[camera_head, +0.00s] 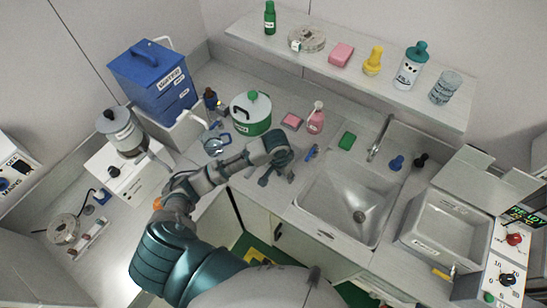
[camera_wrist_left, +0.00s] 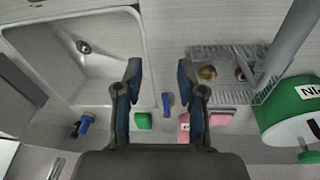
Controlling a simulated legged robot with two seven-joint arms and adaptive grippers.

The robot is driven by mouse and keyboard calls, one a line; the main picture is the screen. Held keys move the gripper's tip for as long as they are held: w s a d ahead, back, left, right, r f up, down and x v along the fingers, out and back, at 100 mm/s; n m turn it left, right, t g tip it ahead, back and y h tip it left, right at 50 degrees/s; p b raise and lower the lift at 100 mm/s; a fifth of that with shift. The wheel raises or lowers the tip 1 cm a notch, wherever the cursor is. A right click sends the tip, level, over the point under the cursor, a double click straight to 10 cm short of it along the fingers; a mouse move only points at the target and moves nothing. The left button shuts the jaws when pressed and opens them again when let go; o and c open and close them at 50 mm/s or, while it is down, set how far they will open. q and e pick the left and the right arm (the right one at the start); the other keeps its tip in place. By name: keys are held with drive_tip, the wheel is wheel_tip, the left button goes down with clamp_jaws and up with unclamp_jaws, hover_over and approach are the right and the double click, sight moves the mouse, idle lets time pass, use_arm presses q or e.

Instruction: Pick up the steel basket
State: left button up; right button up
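The steel basket (camera_wrist_left: 228,62) appears in the left wrist view as a grey, slotted tray right of my fingers, with a thick grey bar (camera_wrist_left: 288,48) across its right side. Small brown round pieces (camera_wrist_left: 208,72) lie in it. In the head view I cannot make the basket out; my left arm covers that part of the counter. My left gripper (camera_head: 277,178) is over the counter left of the sink. In the wrist view the gripper (camera_wrist_left: 160,78) has its two fingers apart with nothing between them, beside the basket and not around it. My right gripper is not in view.
The sink (camera_head: 345,200) lies right of the gripper. A green pot (camera_head: 250,113), pink bottle (camera_head: 316,118), pink block (camera_head: 291,121) and green block (camera_head: 347,139) stand behind. A blue drawer box (camera_head: 155,75) is at back left. A shelf (camera_head: 325,70) runs above the counter.

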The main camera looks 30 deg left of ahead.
use_arm(q)
drive_tip(key=w+a+r+n+g+y, duration=0.1)
drive_tip(key=w+a+r+n, duration=0.4)
drive_tip(key=a+r, duration=0.6)
drive_tip(key=m, duration=0.1)
hover_over(267, 164)
wheel_tip(267, 164, down, 11)
drive_tip(key=f, duration=0.6)
drive_tip(key=shift+a+f+p, duration=0.1)
drive_tip(key=shift+a+p, duration=0.25)
drive_tip(key=shift+a, duration=0.05)
drive_tip(key=shift+d+f, duration=0.1)
drive_tip(key=shift+d, duration=0.25)
drive_tip(key=c, duration=0.7)
drive_tip(key=shift+a, duration=0.25)
clamp_jaws()
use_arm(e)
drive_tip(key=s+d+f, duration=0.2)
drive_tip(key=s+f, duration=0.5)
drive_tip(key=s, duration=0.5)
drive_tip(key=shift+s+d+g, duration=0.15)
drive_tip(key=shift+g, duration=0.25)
